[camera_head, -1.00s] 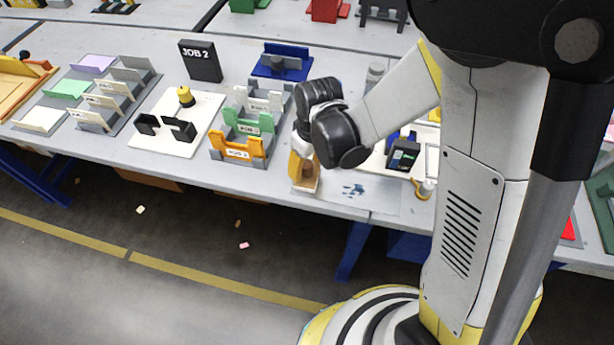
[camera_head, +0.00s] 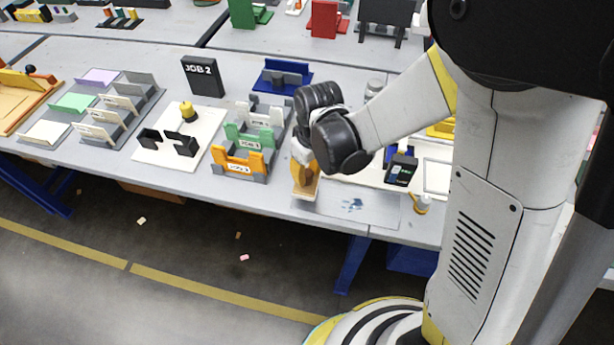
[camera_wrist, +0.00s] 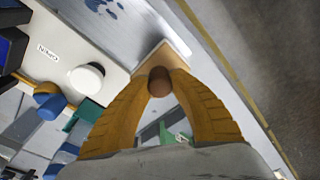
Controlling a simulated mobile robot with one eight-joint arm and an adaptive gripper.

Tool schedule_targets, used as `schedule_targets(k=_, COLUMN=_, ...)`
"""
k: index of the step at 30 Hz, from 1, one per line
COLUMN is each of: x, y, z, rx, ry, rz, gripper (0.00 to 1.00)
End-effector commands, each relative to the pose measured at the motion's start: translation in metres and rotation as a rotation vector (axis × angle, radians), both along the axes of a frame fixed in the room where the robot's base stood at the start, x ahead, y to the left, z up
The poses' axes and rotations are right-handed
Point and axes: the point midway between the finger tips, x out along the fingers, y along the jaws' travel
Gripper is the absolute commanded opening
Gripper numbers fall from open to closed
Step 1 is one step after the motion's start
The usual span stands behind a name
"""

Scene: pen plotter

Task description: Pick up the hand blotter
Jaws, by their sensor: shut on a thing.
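The hand blotter shows in the wrist view as a round brown knob (camera_wrist: 160,82) above a tan wooden body (camera_wrist: 170,54). My gripper (camera_wrist: 160,76) has its two yellow fingers closed around the knob. In the head view the blotter's tan body (camera_head: 306,190) shows below my gripper (camera_head: 304,172), near the front edge of the table. I cannot tell whether the blotter touches the table.
A grey sheet with blue ink smudges (camera_head: 335,210) lies right of the blotter. An orange holder (camera_head: 238,163) and a green holder (camera_head: 247,138) stand to the left. A small black device (camera_head: 401,170) stands to the right. The floor in front is mostly clear.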

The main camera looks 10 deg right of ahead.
Motion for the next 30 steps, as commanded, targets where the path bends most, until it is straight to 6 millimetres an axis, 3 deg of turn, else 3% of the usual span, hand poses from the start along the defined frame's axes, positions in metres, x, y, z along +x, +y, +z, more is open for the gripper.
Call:
schedule_targets(k=1, x=-0.001, y=0.000, z=0.016, rx=0.000, ry=0.000, rz=0.000, gripper=0.00)
schedule_targets(k=9, x=0.003, y=-0.066, z=0.051, rx=0.000, ry=0.000, rz=-0.007, gripper=0.00)
schedule_targets(k=15, x=0.005, y=-0.101, z=0.070, rx=0.000, ry=0.000, rz=-0.004, gripper=0.00)
schedule_targets(k=21, x=0.006, y=-0.115, z=0.078, rx=0.000, ry=0.000, rz=-0.001, gripper=0.00)
schedule_targets(k=29, x=0.006, y=-0.117, z=0.078, rx=0.000, ry=0.000, rz=0.000, gripper=0.00)
schedule_targets(k=30, x=0.006, y=-0.117, z=0.078, rx=0.000, ry=0.000, rz=0.000, gripper=0.18)
